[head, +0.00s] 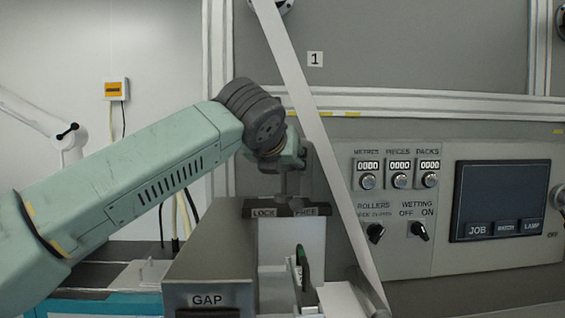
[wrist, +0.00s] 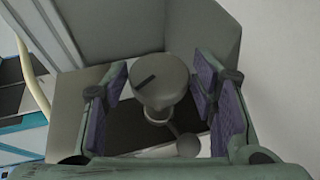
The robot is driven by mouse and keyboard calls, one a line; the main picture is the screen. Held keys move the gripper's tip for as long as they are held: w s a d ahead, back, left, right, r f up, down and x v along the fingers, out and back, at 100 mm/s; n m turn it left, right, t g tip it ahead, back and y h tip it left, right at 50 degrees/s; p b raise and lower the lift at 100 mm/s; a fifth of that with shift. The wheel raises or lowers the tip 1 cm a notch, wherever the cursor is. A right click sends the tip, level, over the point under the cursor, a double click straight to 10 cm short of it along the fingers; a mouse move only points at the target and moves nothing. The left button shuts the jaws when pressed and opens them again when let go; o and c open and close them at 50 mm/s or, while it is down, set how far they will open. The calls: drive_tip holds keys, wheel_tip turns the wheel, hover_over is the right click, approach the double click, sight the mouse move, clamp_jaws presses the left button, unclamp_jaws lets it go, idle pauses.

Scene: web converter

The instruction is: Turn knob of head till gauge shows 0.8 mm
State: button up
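The head's round grey knob (wrist: 160,80), with a dark pointer line on its top, stands on a short stem in the wrist view. My gripper (wrist: 163,88) is open, with one purple-padded finger on each side of the knob and a visible gap on both sides. In the head view my gripper (head: 285,158) is above the plate marked LOCK and FREE (head: 287,211), and it hides most of the knob. The box marked GAP (head: 207,299) has a dark window at the bottom edge of the picture; its reading is cut off.
A ball-ended lever (wrist: 188,146) lies below the knob in the wrist view. A slanting pale web (head: 318,125) runs close to the right of my gripper. Further right are the counters (head: 399,167), rotary switches (head: 376,232) and a dark screen (head: 501,198).

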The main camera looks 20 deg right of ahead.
drive_tip(key=shift+o, duration=1)
drive_tip(key=v, duration=1.2)
drive_tip(key=shift+s+d, duration=0.1)
